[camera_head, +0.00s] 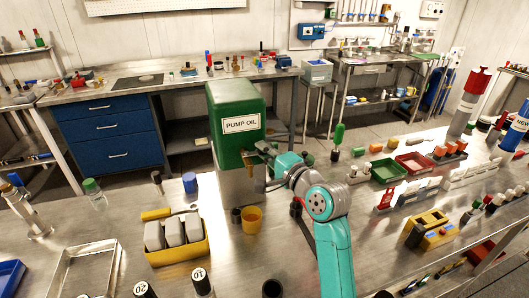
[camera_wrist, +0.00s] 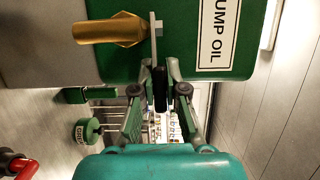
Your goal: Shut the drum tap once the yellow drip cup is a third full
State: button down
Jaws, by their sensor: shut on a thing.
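The green drum (camera_head: 228,110) labelled PUMP OIL stands on a metal stand on the bench; it also fills the top of the wrist view (camera_wrist: 262,50). Its brass tap (camera_wrist: 108,28) shows at the upper left of the wrist view. The black tap handle (camera_wrist: 160,88) is on a grey lever beside the brass. My gripper (camera_wrist: 160,82) is shut on this handle, one finger on each side. In the head view, my gripper (camera_head: 268,152) is at the drum's front right edge. The yellow drip cup (camera_head: 252,220) stands on the bench below; its fill level cannot be told.
A dark cup (camera_head: 236,215) stands just left of the yellow one. Green (camera_head: 388,171) and red trays are to the right. The bench between stand and left bottles is partly clear.

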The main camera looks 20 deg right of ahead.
jog(key=shift+w+n+y, duration=0.2)
jog(key=shift+n+y, duration=0.2)
jog(key=shift+y, duration=0.2)
jog(key=shift+g, duration=0.3)
jog(key=c, duration=1.2)
grip_release()
jog(key=v, duration=1.2)
jog(key=shift+f, duration=0.15)
